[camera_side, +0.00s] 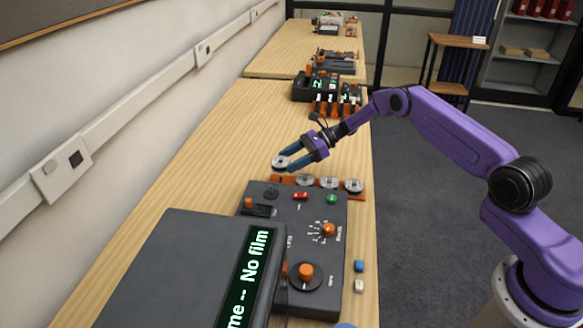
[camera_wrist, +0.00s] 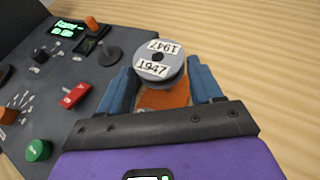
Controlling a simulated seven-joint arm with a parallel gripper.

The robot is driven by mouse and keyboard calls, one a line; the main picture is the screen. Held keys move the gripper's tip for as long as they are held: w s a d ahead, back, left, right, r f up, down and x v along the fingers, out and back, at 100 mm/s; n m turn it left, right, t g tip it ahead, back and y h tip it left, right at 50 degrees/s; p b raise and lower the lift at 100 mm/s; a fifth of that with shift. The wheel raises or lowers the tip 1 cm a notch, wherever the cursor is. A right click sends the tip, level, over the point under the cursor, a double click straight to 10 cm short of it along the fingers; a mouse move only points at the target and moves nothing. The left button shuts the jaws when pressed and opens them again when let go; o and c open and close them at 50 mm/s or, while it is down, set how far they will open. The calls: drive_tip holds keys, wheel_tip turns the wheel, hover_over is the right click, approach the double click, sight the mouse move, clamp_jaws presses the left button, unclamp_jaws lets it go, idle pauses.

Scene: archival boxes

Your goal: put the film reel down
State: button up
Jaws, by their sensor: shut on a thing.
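The film reel (camera_wrist: 158,62) is a round grey disc with white "1947" labels. My gripper (camera_wrist: 162,78) has its two blue fingers on either side of it. In the side view the reel (camera_side: 280,162) is held at the tips of my gripper (camera_side: 287,160), just above the left end of a low orange rack (camera_side: 362,196). The wrist view shows an orange piece (camera_wrist: 165,97) below the reel, between the fingers. I cannot tell whether the reel touches the rack.
Three more reels sit along the rack, one being the right-hand reel (camera_side: 354,186). A dark control panel (camera_side: 275,220) with knobs stands in front, beside a display reading "No film" (camera_side: 255,255). More devices (camera_side: 318,85) stand farther back. Bare tabletop (camera_side: 215,165) lies to the left.

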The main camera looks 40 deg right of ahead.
sight(292, 180)
drive_tip(key=shift+f, duration=1.6)
drive_tip(key=shift+f, duration=0.1)
drive_tip(key=shift+f, duration=0.35)
drive_tip(key=shift+f, duration=0.15)
drive_tip(key=o, duration=1.5)
